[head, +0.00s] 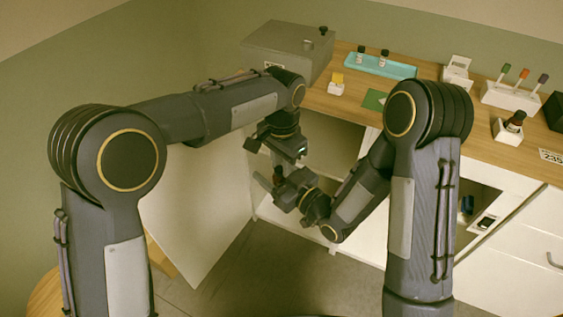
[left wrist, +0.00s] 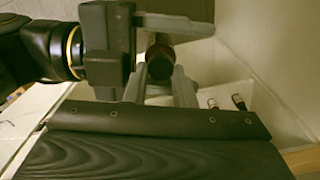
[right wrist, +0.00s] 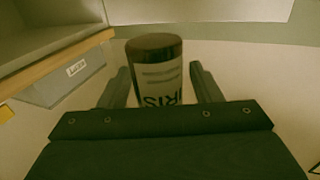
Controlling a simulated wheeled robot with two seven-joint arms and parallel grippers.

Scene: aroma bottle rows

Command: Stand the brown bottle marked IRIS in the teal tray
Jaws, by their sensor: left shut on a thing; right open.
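My right gripper (right wrist: 161,86) is open with one finger on each side of the bottle. In the head view both grippers meet in front of the open cabinet, left (head: 278,166) above right (head: 276,187), mostly hiding the bottle. The teal tray (head: 400,70) lies on the counter's back, with two small bottles at its left.
A grey box (head: 285,45) stands left of the tray. An open cabinet door (head: 200,210) hangs left. The tray's right part is clear.

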